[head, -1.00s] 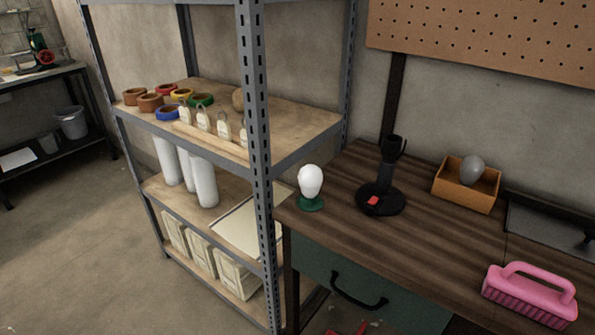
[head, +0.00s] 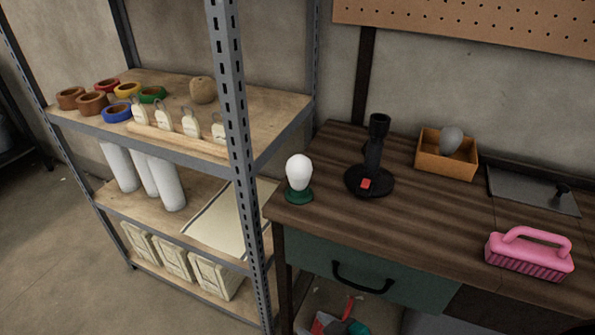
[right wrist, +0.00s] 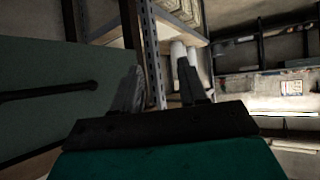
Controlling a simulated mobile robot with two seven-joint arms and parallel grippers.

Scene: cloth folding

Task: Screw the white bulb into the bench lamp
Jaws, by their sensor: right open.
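The white bulb (head: 299,172) stands upright in a green holder (head: 298,196) at the bench's left front corner. The black bench lamp (head: 372,157) stands to its right, with a round base, a red switch (head: 365,184) and an empty-looking socket (head: 379,122) on top. My right gripper (right wrist: 160,65) is open and empty in the right wrist view, its two dark fingers apart. It is beside the green drawer (right wrist: 55,90) front, below the bench top, clear of bulb and lamp. I cannot make it out clearly in the head view. My left gripper is not in view.
An orange box (head: 432,160) with a grey bulb (head: 451,140) sits behind right of the lamp. A pink brush (head: 530,255) lies at the right. A metal shelf unit (head: 228,80) stands close left of the bench. The bench top (head: 420,215) before the lamp is clear.

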